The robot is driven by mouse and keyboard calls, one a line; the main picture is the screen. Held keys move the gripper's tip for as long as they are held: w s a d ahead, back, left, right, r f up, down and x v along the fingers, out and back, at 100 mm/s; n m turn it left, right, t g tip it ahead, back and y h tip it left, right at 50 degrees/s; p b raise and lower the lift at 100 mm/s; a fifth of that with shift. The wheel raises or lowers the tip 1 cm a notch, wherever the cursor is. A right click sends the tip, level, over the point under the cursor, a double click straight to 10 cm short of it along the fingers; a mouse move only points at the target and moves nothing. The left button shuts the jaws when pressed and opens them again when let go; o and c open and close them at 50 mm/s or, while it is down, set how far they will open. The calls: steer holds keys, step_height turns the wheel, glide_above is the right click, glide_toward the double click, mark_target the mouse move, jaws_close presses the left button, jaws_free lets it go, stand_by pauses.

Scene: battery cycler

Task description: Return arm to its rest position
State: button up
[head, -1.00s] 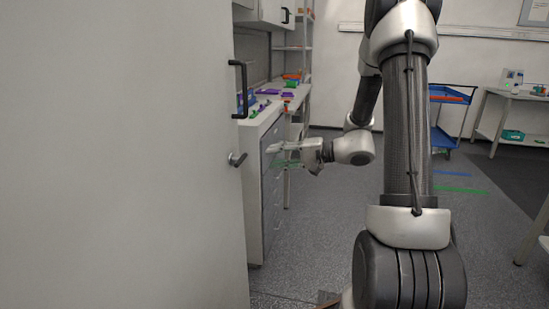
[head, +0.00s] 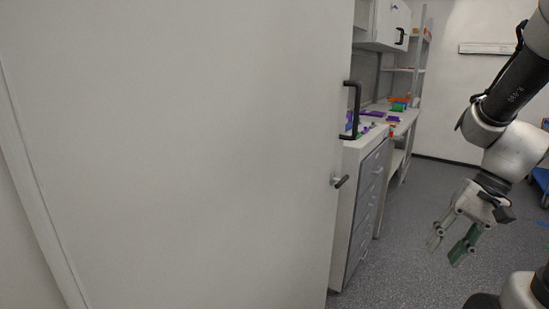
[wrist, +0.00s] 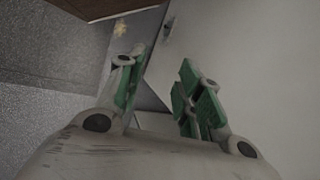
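My gripper (head: 450,241) hangs at the right of the head view, fingers pointing down and a little left, above the grey floor. Its two green-padded fingers are spread apart with nothing between them. The wrist view also shows my gripper (wrist: 157,95) with a clear gap between the green pads. My arm bends down to it from the upper right and is partly cut off by the picture edge.
A large white door (head: 180,150) with a black handle (head: 353,110) and a metal lever (head: 340,181) fills the left and middle. Behind it stands a drawer cabinet (head: 362,205) with coloured parts on its top. Open floor (head: 410,250) lies between cabinet and arm.

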steer(key=s+r+n+t+h, duration=0.4)
steer(key=s+r+n+t, duration=0.1)
steer(key=r, duration=0.6)
steer(key=shift+d+r+n+h, duration=0.2)
steer(key=shift+d+n+h, duration=0.1)
steer(key=shift+n+h, duration=0.1)
